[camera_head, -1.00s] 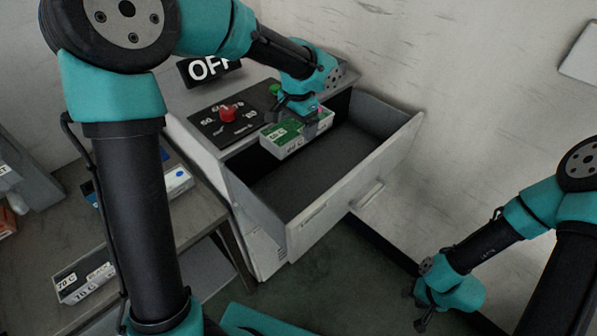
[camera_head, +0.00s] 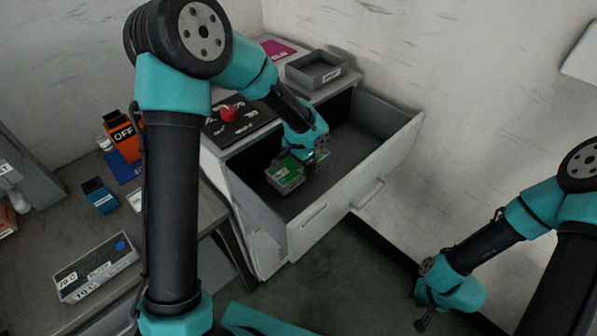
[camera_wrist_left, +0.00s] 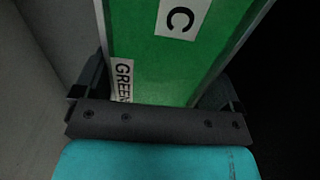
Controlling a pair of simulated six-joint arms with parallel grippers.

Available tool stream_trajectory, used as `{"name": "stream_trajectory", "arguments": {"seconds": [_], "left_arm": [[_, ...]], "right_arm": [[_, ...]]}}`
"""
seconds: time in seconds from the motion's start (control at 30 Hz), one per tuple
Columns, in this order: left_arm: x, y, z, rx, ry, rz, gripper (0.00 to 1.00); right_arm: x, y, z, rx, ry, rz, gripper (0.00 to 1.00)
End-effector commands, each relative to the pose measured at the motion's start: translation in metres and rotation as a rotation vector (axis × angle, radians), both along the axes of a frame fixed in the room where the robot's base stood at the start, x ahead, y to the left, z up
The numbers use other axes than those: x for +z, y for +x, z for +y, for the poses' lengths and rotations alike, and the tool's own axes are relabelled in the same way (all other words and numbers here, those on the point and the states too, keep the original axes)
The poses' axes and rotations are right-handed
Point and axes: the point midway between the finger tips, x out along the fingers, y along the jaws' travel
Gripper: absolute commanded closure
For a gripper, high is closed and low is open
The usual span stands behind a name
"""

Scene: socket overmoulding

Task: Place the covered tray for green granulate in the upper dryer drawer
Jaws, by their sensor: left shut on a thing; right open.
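The covered tray for green granulate (camera_head: 285,178) has a green top and pale sides. It is inside the open upper dryer drawer (camera_head: 320,216), in the left part; I cannot tell whether it touches the drawer floor. In the left wrist view the tray's green lid (camera_wrist_left: 175,65) with white labels lies between both fingers. My right gripper (camera_head: 422,308) is open and empty, low over the floor, well away from the drawer.
A grey empty tray (camera_head: 317,71) stands on the dryer top, behind a red knob (camera_head: 229,113). The drawer's right part is free.

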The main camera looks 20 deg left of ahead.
Motion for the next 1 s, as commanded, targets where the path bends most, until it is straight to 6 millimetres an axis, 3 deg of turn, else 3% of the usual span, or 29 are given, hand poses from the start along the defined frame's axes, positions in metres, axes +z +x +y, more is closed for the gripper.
{"name": "stream_trajectory", "arguments": {"seconds": [0.23,0.57,1.0], "left_arm": [[-0.003,0.0,0.0,0.0,0.0,0.0,0.5],[-0.04,0.0,0.0,-0.001,-0.001,0.0,0.5],[-0.044,0.0,0.0,-0.001,0.0,-0.001,0.5]], "right_arm": [[0.0,0.0,0.0,0.0,0.0,0.0,0.57],[0.0,0.0,0.0,0.0,0.0,0.0,0.57],[0.0,0.0,0.0,0.0,0.0,0.0,0.57]]}}
